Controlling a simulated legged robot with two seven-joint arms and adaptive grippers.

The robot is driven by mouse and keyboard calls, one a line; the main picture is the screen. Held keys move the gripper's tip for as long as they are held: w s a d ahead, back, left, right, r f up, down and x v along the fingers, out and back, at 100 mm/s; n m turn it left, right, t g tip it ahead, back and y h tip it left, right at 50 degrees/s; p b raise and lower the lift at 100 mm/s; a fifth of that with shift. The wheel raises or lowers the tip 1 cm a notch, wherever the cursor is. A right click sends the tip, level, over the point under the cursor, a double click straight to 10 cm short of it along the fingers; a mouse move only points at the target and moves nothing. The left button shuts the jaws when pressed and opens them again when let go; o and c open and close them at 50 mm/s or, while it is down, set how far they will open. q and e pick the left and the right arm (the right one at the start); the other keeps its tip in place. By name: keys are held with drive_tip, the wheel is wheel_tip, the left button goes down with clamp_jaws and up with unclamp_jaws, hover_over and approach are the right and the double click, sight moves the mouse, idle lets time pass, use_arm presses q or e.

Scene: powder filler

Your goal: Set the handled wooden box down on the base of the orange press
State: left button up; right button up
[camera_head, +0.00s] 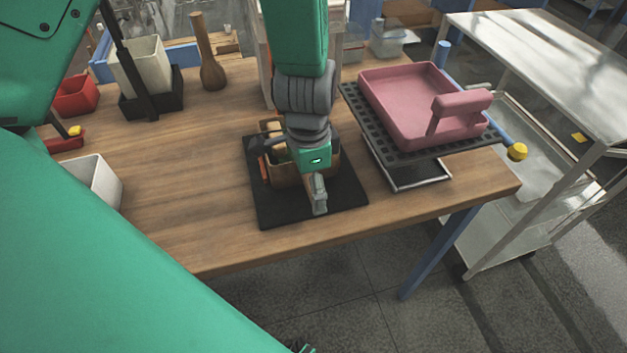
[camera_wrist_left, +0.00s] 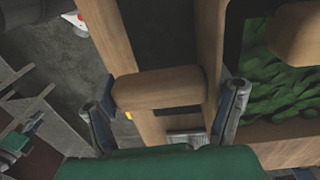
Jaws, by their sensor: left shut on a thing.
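My left gripper (camera_head: 318,192) points down over the middle of the table in the head view. In the left wrist view its fingers (camera_wrist_left: 168,98) are closed on the two ends of a thick wooden handle (camera_wrist_left: 160,88). The wooden box (camera_head: 290,172) shows only in part, behind my wrist, over a flat black base plate (camera_head: 335,208). Whether the box touches the plate cannot be told. A small orange part (camera_head: 264,168) shows at the box's left side; the rest of the press is hidden or not clear. My right gripper is not in view.
A pink handled tray (camera_head: 405,100) sits on a black perforated rack (camera_head: 455,145) at the right.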

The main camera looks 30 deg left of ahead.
use_arm(q)
drive_tip(key=shift+a, duration=0.2)
drive_tip(key=shift+d, duration=0.25)
drive_tip(key=o, duration=1.6)
drive_tip(key=shift+s+d, duration=0.1)
drive_tip(key=shift+d, duration=0.15)
drive_tip(key=shift+o, duration=0.2)
drive_tip(key=shift+a, duration=0.15)
drive_tip(key=shift+a+r, duration=0.1)
drive_tip(key=shift+r, duration=0.15)
drive_tip(key=r, duration=1.1)
drive_tip(key=shift+w+r, duration=0.1)
drive_tip(key=shift+w, duration=0.15)
drive_tip(key=shift+r, duration=0.15)
